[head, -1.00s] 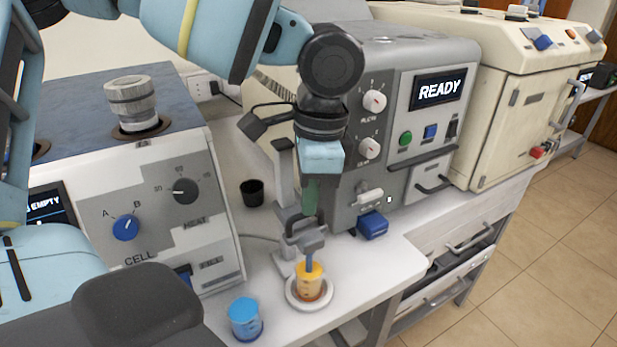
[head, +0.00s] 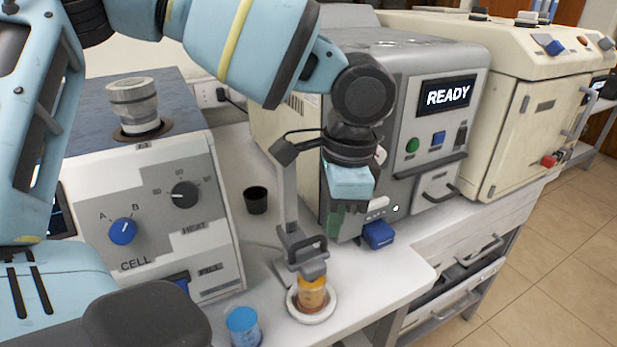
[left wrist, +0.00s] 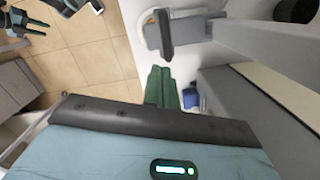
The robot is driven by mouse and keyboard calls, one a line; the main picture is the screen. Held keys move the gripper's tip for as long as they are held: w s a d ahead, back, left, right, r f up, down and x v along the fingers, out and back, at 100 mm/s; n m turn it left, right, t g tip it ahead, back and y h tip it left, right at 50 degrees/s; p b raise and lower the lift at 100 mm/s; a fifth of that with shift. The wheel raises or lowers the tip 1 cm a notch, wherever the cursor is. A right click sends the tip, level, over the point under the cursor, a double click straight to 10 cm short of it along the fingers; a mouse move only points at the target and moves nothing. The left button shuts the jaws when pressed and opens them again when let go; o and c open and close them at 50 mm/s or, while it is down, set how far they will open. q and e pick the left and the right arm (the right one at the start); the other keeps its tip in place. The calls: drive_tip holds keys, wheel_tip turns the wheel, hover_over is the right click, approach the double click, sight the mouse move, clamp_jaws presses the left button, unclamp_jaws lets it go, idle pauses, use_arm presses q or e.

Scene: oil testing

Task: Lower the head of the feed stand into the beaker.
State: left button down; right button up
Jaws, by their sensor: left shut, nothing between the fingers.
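The feed stand's grey column (head: 289,215) stands on the bench, with a handled head (head: 313,268) low on it. The head is down at the mouth of the beaker (head: 311,297), which holds amber liquid and sits on a round white dish (head: 327,311). How deep the head's tube reaches is hidden. My left gripper (head: 336,222) is shut and empty, right of the column and above the head, apart from the handle. Its green fingers also show in the left wrist view (left wrist: 160,86), below the stand's dark handle (left wrist: 166,35). Dark parts at that view's top left may be my right gripper.
A blue-lidded cup (head: 243,325) stands left of the dish, near the bench edge. A black cup (head: 256,200) is behind. The CELL/HEAT machine (head: 165,215) is at left, the READY machine (head: 410,110) behind right. A blue block (head: 378,235) is beside it.

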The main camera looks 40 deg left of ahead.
use_arm(q)
drive_tip(key=shift+s+a, duration=0.1)
